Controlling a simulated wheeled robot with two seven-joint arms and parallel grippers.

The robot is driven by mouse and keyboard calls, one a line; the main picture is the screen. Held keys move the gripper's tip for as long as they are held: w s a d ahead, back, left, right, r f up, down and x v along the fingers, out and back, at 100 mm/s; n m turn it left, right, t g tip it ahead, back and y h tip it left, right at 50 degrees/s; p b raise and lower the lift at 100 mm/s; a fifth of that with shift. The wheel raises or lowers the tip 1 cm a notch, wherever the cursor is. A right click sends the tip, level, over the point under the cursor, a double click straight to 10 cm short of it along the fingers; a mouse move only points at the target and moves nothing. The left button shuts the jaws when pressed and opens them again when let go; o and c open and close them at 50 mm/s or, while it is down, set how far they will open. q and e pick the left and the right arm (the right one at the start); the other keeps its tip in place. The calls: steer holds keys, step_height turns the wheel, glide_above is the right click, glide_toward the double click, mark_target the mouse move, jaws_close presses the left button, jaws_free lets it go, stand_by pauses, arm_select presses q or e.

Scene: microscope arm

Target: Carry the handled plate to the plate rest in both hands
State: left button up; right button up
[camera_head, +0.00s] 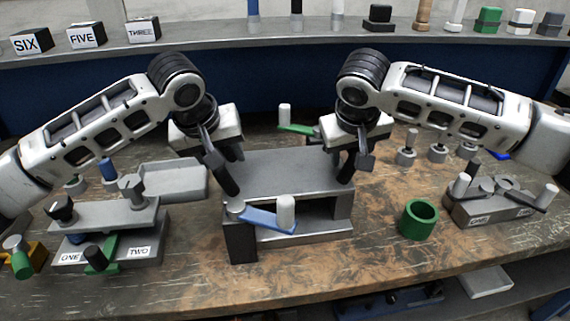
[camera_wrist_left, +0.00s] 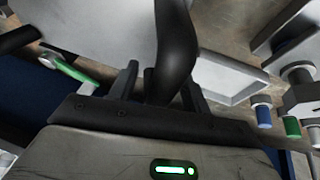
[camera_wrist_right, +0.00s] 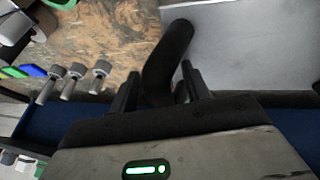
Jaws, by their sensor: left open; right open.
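The handled plate (camera_head: 275,170) is a flat grey plate in the middle of the bench with a black handle at each side. The left handle (camera_head: 228,180) and right handle (camera_head: 347,168) stick up from it. My left gripper (camera_head: 212,152) is open with the left handle (camera_wrist_left: 175,45) between its fingers (camera_wrist_left: 158,88). My right gripper (camera_head: 353,150) is open with the right handle (camera_wrist_right: 167,55) between its fingers (camera_wrist_right: 160,88). The plate lies over a grey box-like stand (camera_head: 305,228) with a dark opening. I cannot tell which piece is the plate rest.
A blue lever (camera_head: 268,219) with a white peg is in front of the plate. A green ring (camera_head: 418,219) stands to the right, a lever fixture (camera_head: 490,205) beyond it. A grey tray (camera_head: 172,183) and a labelled fixture (camera_head: 115,250) are at left. The front right bench is clear.

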arm_select(q)
jaws_close()
arm_select(e)
jaws_close()
stand_by(1.2)
